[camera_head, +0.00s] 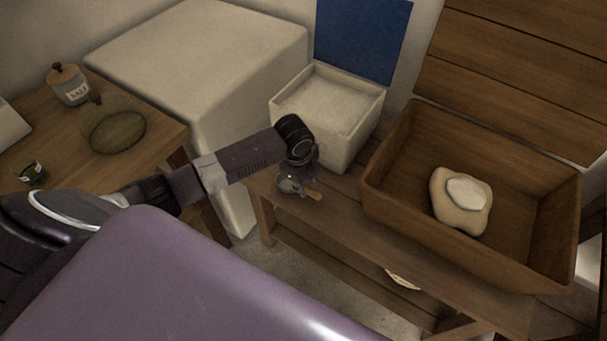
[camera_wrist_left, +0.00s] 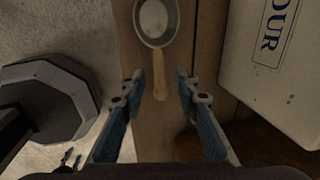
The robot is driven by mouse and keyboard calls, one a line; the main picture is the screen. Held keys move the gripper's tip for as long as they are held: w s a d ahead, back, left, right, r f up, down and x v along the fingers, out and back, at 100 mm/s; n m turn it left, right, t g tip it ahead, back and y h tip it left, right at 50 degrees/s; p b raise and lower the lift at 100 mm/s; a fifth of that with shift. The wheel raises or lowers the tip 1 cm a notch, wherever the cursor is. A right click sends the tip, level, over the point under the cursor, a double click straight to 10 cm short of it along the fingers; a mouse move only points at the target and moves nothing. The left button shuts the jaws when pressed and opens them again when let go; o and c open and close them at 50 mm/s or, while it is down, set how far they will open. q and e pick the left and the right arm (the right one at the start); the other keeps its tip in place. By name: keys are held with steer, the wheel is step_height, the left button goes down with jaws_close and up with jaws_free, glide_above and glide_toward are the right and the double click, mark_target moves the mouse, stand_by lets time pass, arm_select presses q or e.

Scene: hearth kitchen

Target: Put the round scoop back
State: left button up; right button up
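The round scoop (camera_head: 290,185) has a grey metal bowl and a short wooden handle. It lies on the narrow wooden bench (camera_head: 340,221), in front of the white flour bin (camera_head: 345,139). In the left wrist view the scoop (camera_wrist_left: 155,20) has its bowl at the top and its handle pointing down towards my fingers. My left gripper (camera_head: 303,168) is right at the scoop in the head view. In the left wrist view the left gripper (camera_wrist_left: 159,84) is open, with a finger on each side of the handle end and gaps on both sides. My right gripper is not in view.
The bin's blue lid (camera_head: 362,38) stands open, with pale flour inside. A wooden trough (camera_head: 398,222) holding dough (camera_head: 450,216) stands to the right. A salt jar (camera_head: 70,87) and a glass dome (camera_head: 118,132) stand on the left table.

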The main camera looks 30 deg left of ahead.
arm_select(q)
steer(key=v, duration=0.7)
stand_by(0.3)
